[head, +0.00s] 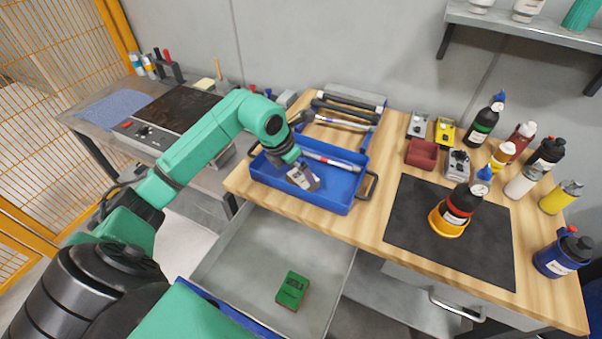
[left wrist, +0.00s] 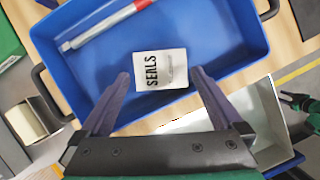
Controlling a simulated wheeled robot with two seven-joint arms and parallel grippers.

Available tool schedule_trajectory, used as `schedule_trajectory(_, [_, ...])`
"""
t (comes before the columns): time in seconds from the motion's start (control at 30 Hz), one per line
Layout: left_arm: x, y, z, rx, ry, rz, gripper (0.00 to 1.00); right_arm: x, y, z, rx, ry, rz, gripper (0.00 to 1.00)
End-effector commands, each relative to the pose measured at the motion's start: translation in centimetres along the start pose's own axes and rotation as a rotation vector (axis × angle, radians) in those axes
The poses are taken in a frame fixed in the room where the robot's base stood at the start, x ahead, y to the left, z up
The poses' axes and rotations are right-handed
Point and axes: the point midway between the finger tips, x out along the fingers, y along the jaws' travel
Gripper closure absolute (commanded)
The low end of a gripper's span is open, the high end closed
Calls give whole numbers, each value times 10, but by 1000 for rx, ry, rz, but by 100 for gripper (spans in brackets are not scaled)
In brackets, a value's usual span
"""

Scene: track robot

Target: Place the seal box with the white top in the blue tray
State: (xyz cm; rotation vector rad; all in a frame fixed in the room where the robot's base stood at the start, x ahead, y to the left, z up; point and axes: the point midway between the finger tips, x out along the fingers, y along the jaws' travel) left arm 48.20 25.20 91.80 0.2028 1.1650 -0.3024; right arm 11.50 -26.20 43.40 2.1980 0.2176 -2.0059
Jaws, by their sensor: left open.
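The seal box (head: 298,177) with its white top is inside the blue tray (head: 338,206) on the workbench. In the left wrist view its white face (left wrist: 162,70) shows the word SEALS, against the blue floor of the tray (left wrist: 225,45). My left gripper (head: 303,172) is over the tray, right at the box. Its fingers (left wrist: 160,77) are open, one on each side of the box, with blue showing between each finger and the box. The fingers partly hide the box in the head view. My right gripper is not clearly visible; a dark and green part (left wrist: 300,103) at the right edge may be it.
An open drawer (head: 240,245) below holds a green box (head: 292,290). To the right, a black mat (head: 420,240) bears a bottle in a yellow holder (head: 447,223); several bottles stand beyond.

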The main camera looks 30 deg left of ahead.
Motion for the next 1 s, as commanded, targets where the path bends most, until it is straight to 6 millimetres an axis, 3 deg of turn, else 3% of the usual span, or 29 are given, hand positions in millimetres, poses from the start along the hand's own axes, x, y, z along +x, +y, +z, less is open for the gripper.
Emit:
schedule_trajectory(0.2, [-59, 1, 0, 2, -4, 7, 0, 12, 0, 1, 0, 1, 0, 52])
schedule_trajectory(0.4, [-90, 0, 0, 1, 0, 2, 0, 14, -1, 1, 0, 1, -1, 52])
schedule_trajectory(1.0, [-93, 0, 0, 0, 0, 0, 0, 14, -3, 0, 0, 2, -3, 52])
